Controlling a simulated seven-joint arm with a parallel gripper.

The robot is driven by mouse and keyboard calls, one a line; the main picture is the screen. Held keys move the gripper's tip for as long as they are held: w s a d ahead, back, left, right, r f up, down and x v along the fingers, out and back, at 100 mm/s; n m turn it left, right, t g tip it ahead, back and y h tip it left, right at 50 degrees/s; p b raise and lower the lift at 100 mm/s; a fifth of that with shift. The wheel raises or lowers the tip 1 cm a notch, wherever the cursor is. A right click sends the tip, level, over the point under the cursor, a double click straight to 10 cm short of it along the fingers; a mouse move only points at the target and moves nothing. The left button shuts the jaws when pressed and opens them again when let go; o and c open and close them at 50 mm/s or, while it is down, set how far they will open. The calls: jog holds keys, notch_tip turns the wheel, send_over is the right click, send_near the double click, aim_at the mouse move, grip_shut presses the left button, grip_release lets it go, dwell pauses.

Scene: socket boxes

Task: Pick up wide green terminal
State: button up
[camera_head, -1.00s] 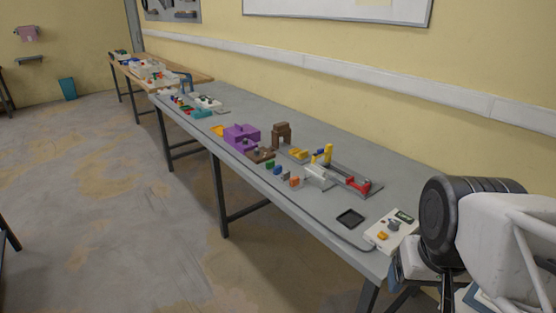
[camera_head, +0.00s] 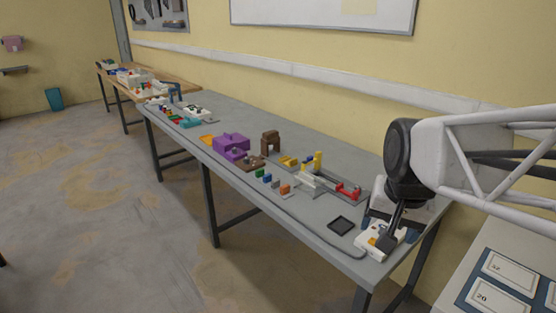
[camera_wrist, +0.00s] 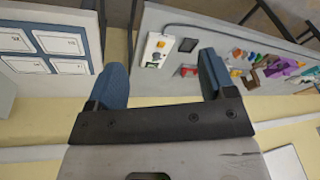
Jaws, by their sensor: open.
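A small green block (camera_head: 259,172) stands at the left of a short row near the front edge of the grey table, beside blue, grey and orange blocks. More small green pieces (camera_head: 174,117) lie farther off at the table's far end. I cannot tell from their size which is the wide green terminal. My gripper (camera_head: 379,228) is at the near right end of the table, by a white control box (camera_head: 366,243), well away from the green blocks. In the wrist view, my gripper (camera_wrist: 160,72) has its blue fingers spread wide with nothing between them.
A black square tray (camera_head: 341,225) lies left of the control box. Purple (camera_head: 231,146) and brown (camera_head: 271,142) blocks and a fixture with a red piece (camera_head: 347,190) crowd mid-table. A stand with labelled cards (camera_head: 505,275) is at right.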

jog(key=w+a+r+m, duration=0.1)
jog(key=w+a+m, duration=0.2)
jog(key=w, duration=0.7)
jog(key=w+a+r+m, duration=0.2)
jog(key=w+m, duration=0.1)
jog(key=w, duration=0.7)
jog(key=m+y, duration=0.3)
jog(key=m, duration=1.5)
send_over(260, 170)
jog(key=s+d, duration=0.2)
notch_tip(260, 170, down, 28)
jog(key=shift+a, duration=0.15)
jog(key=shift+w+a+f+t, duration=0.15)
jog(key=shift+w+f, duration=0.1)
jog(key=shift+f, duration=0.35)
jog(key=shift+w+a+f+t, duration=0.15)
jog(key=shift+w+f, duration=0.05)
jog(key=shift+f, duration=0.35)
jog(key=shift+f, duration=0.15)
jog(key=shift+x, duration=2.5)
